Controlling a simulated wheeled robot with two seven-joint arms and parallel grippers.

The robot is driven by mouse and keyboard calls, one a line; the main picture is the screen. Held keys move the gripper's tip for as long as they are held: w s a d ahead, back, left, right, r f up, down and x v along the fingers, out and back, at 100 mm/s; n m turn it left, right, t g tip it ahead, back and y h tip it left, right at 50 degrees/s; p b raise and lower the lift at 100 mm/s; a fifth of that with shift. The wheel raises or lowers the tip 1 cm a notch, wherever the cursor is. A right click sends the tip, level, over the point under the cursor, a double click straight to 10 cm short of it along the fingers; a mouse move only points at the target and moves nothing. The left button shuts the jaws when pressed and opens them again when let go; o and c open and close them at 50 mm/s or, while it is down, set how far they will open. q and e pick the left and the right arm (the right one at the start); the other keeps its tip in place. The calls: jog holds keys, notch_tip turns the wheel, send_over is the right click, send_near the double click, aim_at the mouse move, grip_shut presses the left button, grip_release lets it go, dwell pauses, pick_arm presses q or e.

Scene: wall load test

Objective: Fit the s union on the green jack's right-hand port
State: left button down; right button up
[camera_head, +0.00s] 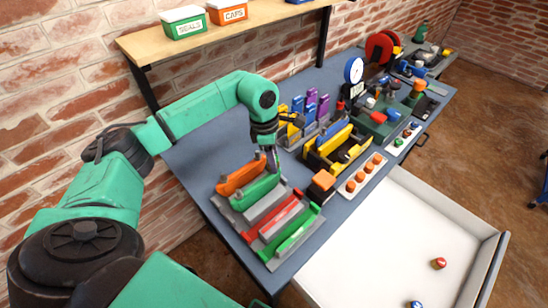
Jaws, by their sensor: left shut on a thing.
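My left gripper (270,162) points down over the back of a rack (222,208) of orange, green, grey and red holders on the blue bench. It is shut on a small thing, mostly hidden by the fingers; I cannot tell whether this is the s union. A dark green unit (372,122), possibly the green jack, stands farther back on the bench, apart from my gripper. Its ports are too small to make out. My right gripper is not in view.
A yellow and black tool holder (316,158) and a strip with orange knobs (350,187) stand between the rack and the green unit. An open white drawer (390,235) juts out in front, holding a red cap (439,263). A shelf (180,42) with labelled bins hangs above.

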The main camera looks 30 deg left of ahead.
pick_arm(q)
jog(key=shift+f+b, duration=0.35)
jog(key=shift+f, duration=0.2)
jog(key=shift+c, duration=1.4)
grip_release()
jog(key=shift+o, duration=0.3)
jog(key=shift+o, duration=1.1)
